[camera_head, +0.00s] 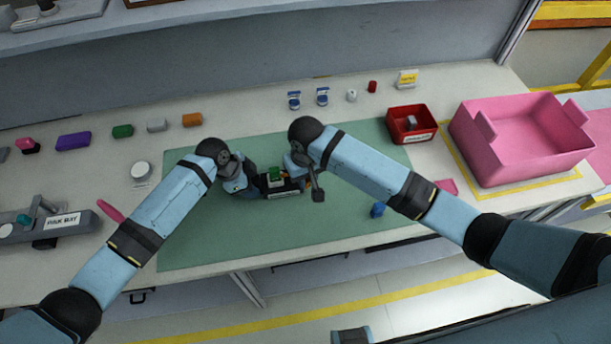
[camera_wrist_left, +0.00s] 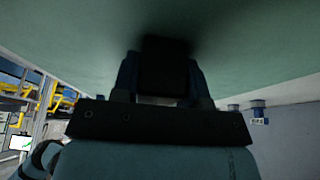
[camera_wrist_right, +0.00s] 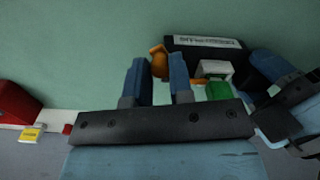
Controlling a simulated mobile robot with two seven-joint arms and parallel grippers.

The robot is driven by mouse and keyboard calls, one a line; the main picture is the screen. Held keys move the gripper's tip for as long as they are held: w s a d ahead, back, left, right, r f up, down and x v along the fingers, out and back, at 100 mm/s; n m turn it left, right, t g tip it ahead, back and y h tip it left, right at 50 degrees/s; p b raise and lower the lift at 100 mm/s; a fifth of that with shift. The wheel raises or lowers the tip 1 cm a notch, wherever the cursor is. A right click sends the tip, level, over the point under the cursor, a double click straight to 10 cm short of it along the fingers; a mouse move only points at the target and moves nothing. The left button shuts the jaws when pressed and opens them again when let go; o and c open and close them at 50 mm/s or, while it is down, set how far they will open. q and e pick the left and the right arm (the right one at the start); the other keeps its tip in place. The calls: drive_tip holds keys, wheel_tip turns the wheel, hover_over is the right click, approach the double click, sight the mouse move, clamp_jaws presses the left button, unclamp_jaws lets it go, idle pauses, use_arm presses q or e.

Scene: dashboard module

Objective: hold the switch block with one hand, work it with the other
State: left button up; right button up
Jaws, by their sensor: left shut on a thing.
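The switch block (camera_head: 283,189) is a dark block over the green mat in the head view. It carries a green button (camera_wrist_right: 218,92), a white part (camera_wrist_right: 215,68), and an orange knob (camera_wrist_right: 158,60) at one end. A white label faces up in the right wrist view. My left gripper (camera_head: 259,184) is shut on the block; its dark end shows between the fingers in the left wrist view (camera_wrist_left: 168,68). My right gripper (camera_wrist_right: 158,72) is open, its two fingers on either side of the orange knob. Whether they touch it I cannot tell.
A red bin (camera_head: 400,137) and large pink crate (camera_head: 490,165) stand further right. A grey fixture (camera_head: 30,228) is at far left. Several small coloured parts line the back.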

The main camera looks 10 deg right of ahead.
drive_tip(key=o, duration=0.3)
wheel_tip(320, 180, up, 12)
idle(0.5)
use_arm(q)
drive_tip(key=o, duration=1.3)
drive_tip(key=shift+r, duration=0.1)
